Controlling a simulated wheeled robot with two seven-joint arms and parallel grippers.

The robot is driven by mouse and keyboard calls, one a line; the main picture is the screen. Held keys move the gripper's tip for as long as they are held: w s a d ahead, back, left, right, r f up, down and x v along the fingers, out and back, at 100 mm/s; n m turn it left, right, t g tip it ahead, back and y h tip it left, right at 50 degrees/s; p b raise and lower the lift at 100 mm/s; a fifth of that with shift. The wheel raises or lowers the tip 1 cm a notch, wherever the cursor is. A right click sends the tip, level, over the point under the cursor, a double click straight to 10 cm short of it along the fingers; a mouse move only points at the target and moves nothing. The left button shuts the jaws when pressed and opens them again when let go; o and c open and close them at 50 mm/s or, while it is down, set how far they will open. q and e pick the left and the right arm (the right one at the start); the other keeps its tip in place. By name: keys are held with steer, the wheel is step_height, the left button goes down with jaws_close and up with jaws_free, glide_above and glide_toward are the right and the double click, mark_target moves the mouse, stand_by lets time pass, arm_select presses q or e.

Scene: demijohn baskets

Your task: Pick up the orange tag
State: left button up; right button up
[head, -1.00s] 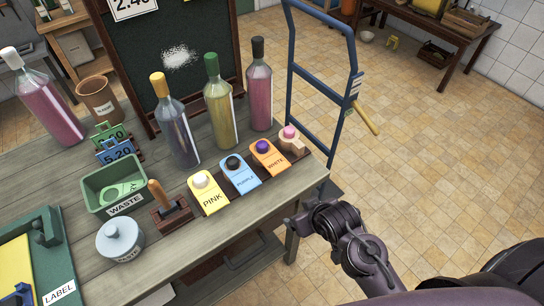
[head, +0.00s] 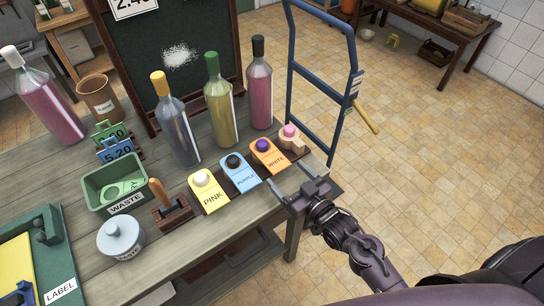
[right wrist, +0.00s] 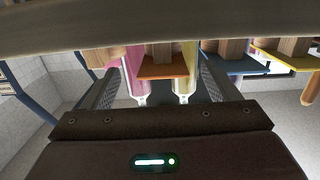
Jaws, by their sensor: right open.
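The orange tag (head: 270,157), lettered WHITE, lies sloping at the table's front right edge, with a purple knob at its upper part. It also shows in the right wrist view (right wrist: 163,71), between the two fingers in the picture. My right gripper (head: 290,178) is open and empty, just in front of the tag and apart from it, its fingers pointing toward it. Both fingers also show in the right wrist view (right wrist: 158,90). My left gripper is not in view.
The blue PURPLE tag (head: 241,177) and yellow PINK tag (head: 209,196) stand left of the orange one, and a wooden block with a pink knob (head: 291,136) right of it. Bottles, including a pink one (head: 260,90), stand behind. A blue trolley frame (head: 322,88) rises at right.

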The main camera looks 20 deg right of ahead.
mark_target(266, 150)
steer(key=shift+r+t+y, duration=0.15)
steer(key=shift+t+y, duration=0.15)
steer(key=shift+t, duration=0.1)
steer(key=shift+w+a+r, duration=0.1)
steer(key=shift+w+a, duration=0.05)
steer(key=shift+w, duration=0.25)
steer(key=p+x, duration=0.1)
steer(key=x, duration=0.2)
steer(key=p+x, duration=0.1)
steer(key=x, duration=0.2)
steer(key=shift+w+a+r+p, duration=0.15)
steer(key=shift+r+p, duration=0.1)
steer(key=shift+p, duration=0.15)
steer(key=shift+w+a+f, duration=0.1)
steer(key=shift+w+f, duration=0.05)
steer(key=shift+w, duration=0.1)
steer(key=c, duration=1)
steer(key=shift+c, duration=0.2)
